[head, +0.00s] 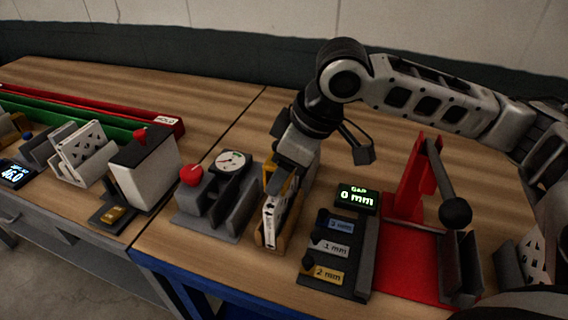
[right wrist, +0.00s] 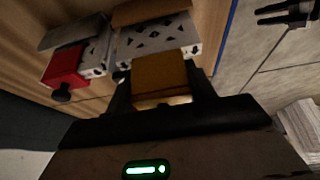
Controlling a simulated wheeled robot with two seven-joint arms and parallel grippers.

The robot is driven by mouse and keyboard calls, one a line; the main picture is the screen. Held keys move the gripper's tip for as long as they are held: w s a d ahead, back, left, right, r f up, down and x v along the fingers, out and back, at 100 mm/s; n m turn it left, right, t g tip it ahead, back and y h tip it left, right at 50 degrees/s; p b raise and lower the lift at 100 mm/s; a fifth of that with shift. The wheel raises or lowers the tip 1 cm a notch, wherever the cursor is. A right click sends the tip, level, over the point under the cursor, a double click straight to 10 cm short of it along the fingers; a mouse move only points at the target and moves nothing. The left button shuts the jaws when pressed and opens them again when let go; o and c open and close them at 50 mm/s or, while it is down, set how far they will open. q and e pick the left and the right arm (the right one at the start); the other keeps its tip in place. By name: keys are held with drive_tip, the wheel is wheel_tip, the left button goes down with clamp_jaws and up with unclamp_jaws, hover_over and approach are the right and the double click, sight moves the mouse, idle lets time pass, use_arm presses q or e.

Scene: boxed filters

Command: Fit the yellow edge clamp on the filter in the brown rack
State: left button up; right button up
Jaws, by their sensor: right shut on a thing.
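My right gripper (head: 284,172) is shut on the yellow edge clamp (right wrist: 160,77), above the back part of the brown rack. Only slivers of the clamp (head: 272,183) show in the head view. The brown rack (head: 262,240) holds an upright white filter (head: 269,222) with dark marks. In the right wrist view the filter's white patterned face (right wrist: 158,40) lies just beyond the clamp. I cannot tell whether the clamp touches or straddles its edge. My left gripper (right wrist: 285,13) shows only at the wrist view's top right, over the floor, with its fingers apart.
A grey dial-gauge stand (head: 213,200) with a red knob stands close left of the rack. A readout (head: 357,198) shows "GAP 0 mm", behind a labelled spacer tray (head: 337,262). A red lever press (head: 412,245) stands to the right. The table's blue front edge is near.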

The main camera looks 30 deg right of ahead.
use_arm(q)
drive_tip(key=shift+f, duration=0.2)
use_arm(e)
drive_tip(key=shift+f, duration=0.75)
drive_tip(key=o, duration=1.1)
drive_tip(key=shift+f, duration=0.1)
drive_tip(key=shift+s, duration=0.1)
use_arm(q)
drive_tip(key=shift+s+a+f, duration=0.1)
drive_tip(key=shift+a+f, duration=0.05)
drive_tip(key=shift+f, duration=0.3)
use_arm(e)
drive_tip(key=v, duration=1.6)
drive_tip(key=shift+r, duration=0.2)
use_arm(q)
drive_tip(key=shift+a, duration=0.1)
use_arm(e)
drive_tip(key=shift+r, duration=3.4)
